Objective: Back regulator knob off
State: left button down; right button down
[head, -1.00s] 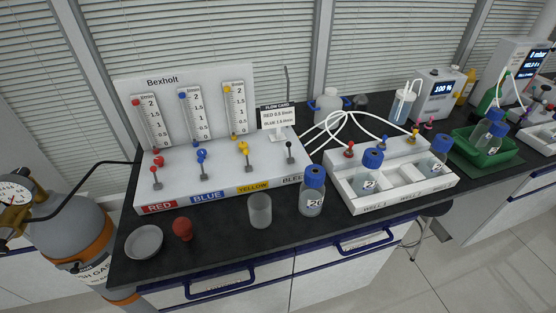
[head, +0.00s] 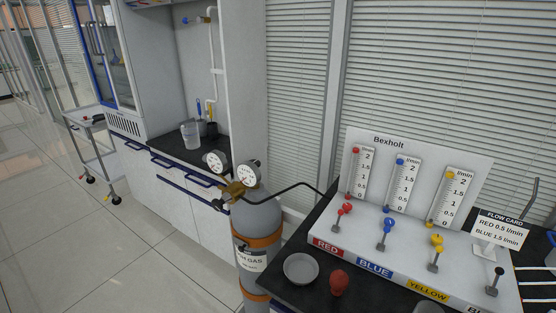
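A grey gas cylinder (head: 258,222) with orange bands stands on the floor against the left end of the black bench. On its top sits a brass regulator (head: 234,189) with two round white gauges, one at the left (head: 216,161) and one at the right (head: 249,174). A small dark part (head: 219,204), perhaps the regulator knob, sticks out at the lower left of the brass body. Its setting and the gauge readings are too small to tell. A black hose (head: 292,190) runs from the regulator to the Bexholt flow panel (head: 425,150). Neither of my grippers is in view.
A metal dish (head: 301,269) and a red bulb (head: 339,282) lie on the bench's front left. A flow card (head: 500,229) stands at right. A side counter (head: 180,151) with a beaker (head: 190,135) is behind the cylinder. Open floor lies left.

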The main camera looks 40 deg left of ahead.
aim_at(217, 204)
jog(key=u, duration=1.75)
